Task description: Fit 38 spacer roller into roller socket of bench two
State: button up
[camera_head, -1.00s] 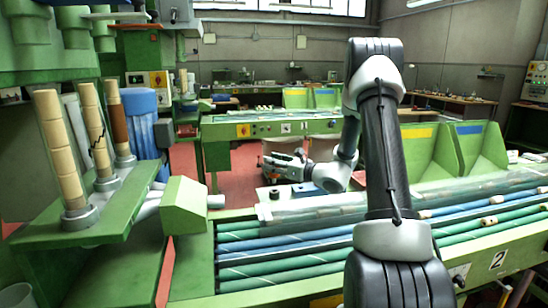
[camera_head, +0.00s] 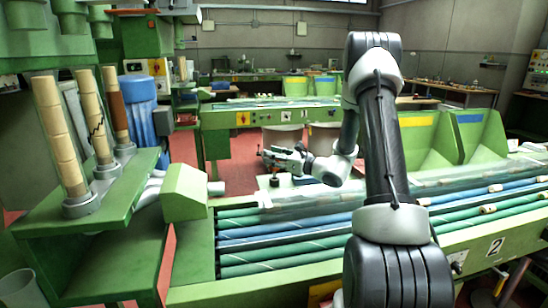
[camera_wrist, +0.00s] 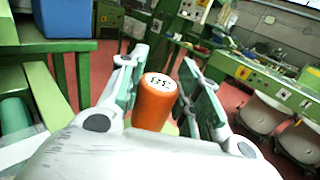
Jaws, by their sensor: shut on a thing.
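My gripper (camera_head: 268,155) is held out over the far side of bench two, above the floor gap behind it. In the wrist view my gripper (camera_wrist: 160,85) is shut on an orange roller (camera_wrist: 152,108), which stands between the two green-padded fingers. The roller's round end faces the wrist camera and bears a white label with dark marks that I cannot read surely. The roller is too small to make out in the head view. Bench two (camera_head: 420,250) carries a plate with the number 2 (camera_head: 495,247). I cannot pick out its roller socket.
Long green and blue tubes (camera_head: 285,251) lie along bench two. Cork stacks on rods (camera_head: 58,137) stand on a green stand at left, beside a blue container (camera_head: 138,103). Round pale bins (camera_head: 282,138) stand behind my gripper, before another green bench (camera_head: 240,119).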

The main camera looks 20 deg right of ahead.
jog(key=shift+f, duration=1.6)
dwell(1.6)
jog(key=o, duration=1.1)
jog(key=v, duration=1.2)
